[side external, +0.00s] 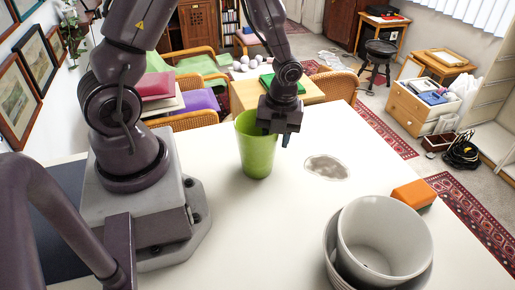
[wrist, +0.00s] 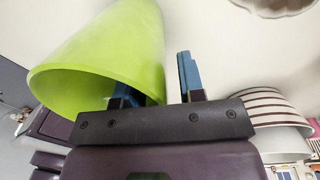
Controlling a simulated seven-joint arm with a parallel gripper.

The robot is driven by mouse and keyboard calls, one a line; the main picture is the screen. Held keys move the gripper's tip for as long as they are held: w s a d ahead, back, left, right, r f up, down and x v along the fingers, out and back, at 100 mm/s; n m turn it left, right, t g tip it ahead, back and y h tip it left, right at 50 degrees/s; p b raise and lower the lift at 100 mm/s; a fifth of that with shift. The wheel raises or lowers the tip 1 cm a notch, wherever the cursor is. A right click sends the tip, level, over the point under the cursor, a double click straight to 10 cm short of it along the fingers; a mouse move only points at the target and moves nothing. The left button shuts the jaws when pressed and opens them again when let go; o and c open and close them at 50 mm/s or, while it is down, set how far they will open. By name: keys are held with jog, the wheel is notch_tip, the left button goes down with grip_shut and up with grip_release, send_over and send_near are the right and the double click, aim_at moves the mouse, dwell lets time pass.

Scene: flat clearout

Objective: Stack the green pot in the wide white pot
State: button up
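The green pot (side external: 257,150) stands upright on the white table, mouth up. My gripper (side external: 279,137) is at its right rim, pointing down. In the wrist view, my gripper (wrist: 169,84) has two blue fingers spread apart. The left finger is inside the pot's mouth and the right one is outside, with the wall of the green pot (wrist: 110,50) between them. A gap shows between the wall and the outer finger. The wide white pot (side external: 388,240) stands front right, mouth up and apparently empty, set within another pale rim. Its underside is hidden.
An orange block (side external: 413,194) lies behind the white pot. A flat round speckled grey patch (side external: 327,167) lies between the two pots. A striped bowl (wrist: 272,105) shows at right in the wrist view. The table between the pots is otherwise clear.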

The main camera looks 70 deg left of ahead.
grip_shut()
dwell(0.4)
